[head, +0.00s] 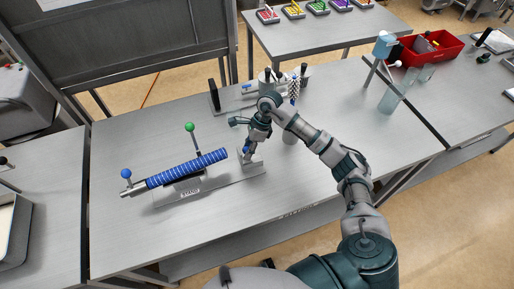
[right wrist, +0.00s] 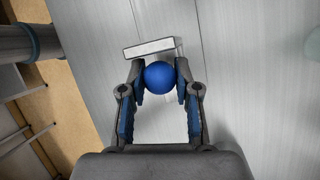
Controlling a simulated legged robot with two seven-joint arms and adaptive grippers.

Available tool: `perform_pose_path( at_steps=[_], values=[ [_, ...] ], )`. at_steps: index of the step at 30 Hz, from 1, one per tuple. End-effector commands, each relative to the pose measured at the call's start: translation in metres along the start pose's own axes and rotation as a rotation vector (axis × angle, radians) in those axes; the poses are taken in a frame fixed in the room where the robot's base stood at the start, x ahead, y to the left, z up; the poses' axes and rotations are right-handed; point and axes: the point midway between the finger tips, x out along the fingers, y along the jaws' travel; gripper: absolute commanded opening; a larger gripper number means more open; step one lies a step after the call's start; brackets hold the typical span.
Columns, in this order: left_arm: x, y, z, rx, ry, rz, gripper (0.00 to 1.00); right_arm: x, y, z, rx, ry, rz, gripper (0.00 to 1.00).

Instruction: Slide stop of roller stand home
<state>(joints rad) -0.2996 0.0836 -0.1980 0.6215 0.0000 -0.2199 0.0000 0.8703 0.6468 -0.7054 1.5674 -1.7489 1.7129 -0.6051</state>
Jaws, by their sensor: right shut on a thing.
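The roller stand has a flat grey base (head: 215,187) on the table, with a blue ribbed roller (head: 185,168) lying along it. A blue ball (head: 126,174) is at the shaft's left end, and a green ball knob (head: 189,127) stands on a rod behind the roller. The stop (head: 252,165) is a grey piece at the base's right end, apart from the roller's right end by a gap. My right gripper (head: 246,151) is over the stop. In the right wrist view its fingertips (right wrist: 160,82) are shut on a blue ball knob (right wrist: 160,76). The fingers partly hide the stop.
A grey fixture with dark uprights (head: 214,97) stands behind the stop. A clear cylinder (head: 388,99) and a red bin (head: 432,48) are at the right. The table (head: 120,235) is bare in front of the stand.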

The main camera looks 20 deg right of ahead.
Motion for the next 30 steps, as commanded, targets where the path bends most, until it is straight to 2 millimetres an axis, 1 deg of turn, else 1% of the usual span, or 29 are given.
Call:
perform_pose_path(
  at_steps=[7, 8, 9, 10, 19, 22, 26, 30],
  values=[
    [0.0, 0.0, 0.001, 0.0, -0.001, 0.0, 0.71, 0.001, -0.001, 0.001, 0.0, -0.002, -0.003, 0.0],
    [0.0, 0.001, 0.001, 0.0, -0.001, 0.001, 0.71, 0.0, -0.001, 0.001, 0.0, -0.002, -0.003, 0.39],
    [0.0, 0.001, 0.001, -0.001, -0.002, 0.001, 0.71, 0.0, -0.001, 0.001, 0.0, -0.002, -0.003, 0.49],
    [0.0, 0.001, 0.001, -0.001, -0.002, 0.001, 0.71, 0.0, -0.001, 0.001, 0.0, -0.002, -0.002, 0.56],
    [0.0, 0.005, 0.002, 0.001, -0.003, 0.006, 0.71, -0.001, 0.001, 0.001, -0.001, -0.003, -0.002, 0.57],
    [0.0, 0.004, 0.003, 0.001, -0.002, 0.005, 0.71, -0.008, 0.0, 0.001, -0.001, -0.003, -0.004, 0.57],
    [0.0, 0.004, 0.002, 0.001, -0.001, 0.005, 0.71, -0.03, -0.001, 0.001, -0.001, -0.003, -0.005, 0.57],
    [0.0, 0.004, 0.001, 0.0, -0.001, 0.004, 0.71, -0.062, -0.002, 0.0, 0.0, -0.003, -0.006, 0.57]
  ],
)
